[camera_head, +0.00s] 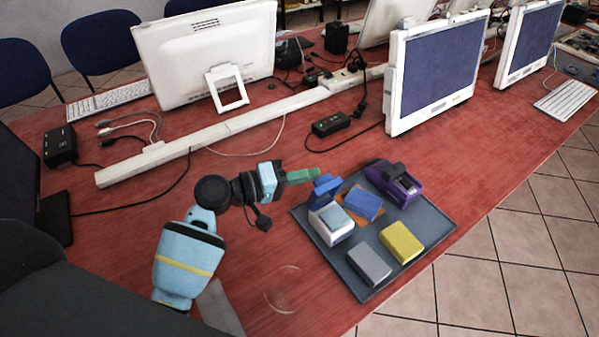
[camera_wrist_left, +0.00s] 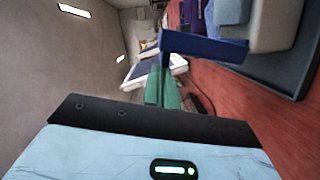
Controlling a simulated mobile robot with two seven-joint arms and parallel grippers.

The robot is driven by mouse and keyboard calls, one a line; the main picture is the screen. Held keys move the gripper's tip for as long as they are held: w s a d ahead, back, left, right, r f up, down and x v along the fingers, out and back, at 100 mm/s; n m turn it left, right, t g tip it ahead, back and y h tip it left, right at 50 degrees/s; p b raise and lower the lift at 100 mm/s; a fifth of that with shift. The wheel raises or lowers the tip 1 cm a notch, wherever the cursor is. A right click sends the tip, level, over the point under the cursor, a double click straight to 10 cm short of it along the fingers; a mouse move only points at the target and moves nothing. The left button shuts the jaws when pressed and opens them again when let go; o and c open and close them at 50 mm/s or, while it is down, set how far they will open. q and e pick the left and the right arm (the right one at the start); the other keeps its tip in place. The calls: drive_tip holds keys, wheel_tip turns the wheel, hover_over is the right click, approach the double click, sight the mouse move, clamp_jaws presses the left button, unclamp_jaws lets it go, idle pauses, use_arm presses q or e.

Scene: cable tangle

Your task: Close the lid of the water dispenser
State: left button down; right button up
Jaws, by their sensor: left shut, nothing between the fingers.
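The water dispenser (camera_head: 331,228) is a small white box on the grey tray. Its blue lid (camera_head: 325,188) stands raised at the back edge. My left gripper (camera_head: 316,174) has green fingers, shut and empty, right beside the top of the raised lid. In the left wrist view the blue lid (camera_wrist_left: 205,48) crosses just beyond the fingertips (camera_wrist_left: 163,66), and part of the white body (camera_wrist_left: 275,28) shows at upper right. I cannot tell whether the fingers touch the lid. My right gripper is not in view.
The grey tray (camera_head: 330,268) also holds a blue block on orange (camera_head: 362,203), a purple device (camera_head: 393,182), a yellow block (camera_head: 401,242) and a grey block (camera_head: 368,264). A black adapter (camera_head: 331,123) and cables lie behind.

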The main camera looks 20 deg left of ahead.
sight(316, 189)
use_arm(q)
drive_tip(key=shift+s+d+r+m, duration=0.2)
drive_tip(key=shift+s+d+m, duration=0.4)
drive_tip(key=shift+m, duration=0.2)
drive_tip(key=shift+s+d+m+y, duration=0.7)
drive_tip(key=shift+d+m, duration=0.15)
drive_tip(key=shift+m, duration=0.35)
drive_tip(key=s+d+m, duration=0.1)
drive_tip(key=d+m+p, duration=0.1)
drive_tip(key=m, duration=0.1)
drive_tip(key=shift+s+d+f+y, duration=0.15)
drive_tip(key=shift+s+f+y, duration=0.2)
drive_tip(key=shift+y, duration=0.05)
drive_tip(key=shift+s+d+f+m+t+y+p, duration=0.3)
drive_tip(key=shift+s+d+f+m+t+p, duration=0.25)
drive_tip(key=shift+m, duration=0.45)
drive_tip(key=shift+s+d+f+m+y, duration=0.35)
drive_tip(key=shift+d+f+m, duration=0.25)
drive_tip(key=shift+m, duration=0.2)
drive_tip(key=shift+s+d+f, duration=0.1)
drive_tip(key=shift+d+f, duration=0.05)
drive_tip(key=shift+f, duration=0.4)
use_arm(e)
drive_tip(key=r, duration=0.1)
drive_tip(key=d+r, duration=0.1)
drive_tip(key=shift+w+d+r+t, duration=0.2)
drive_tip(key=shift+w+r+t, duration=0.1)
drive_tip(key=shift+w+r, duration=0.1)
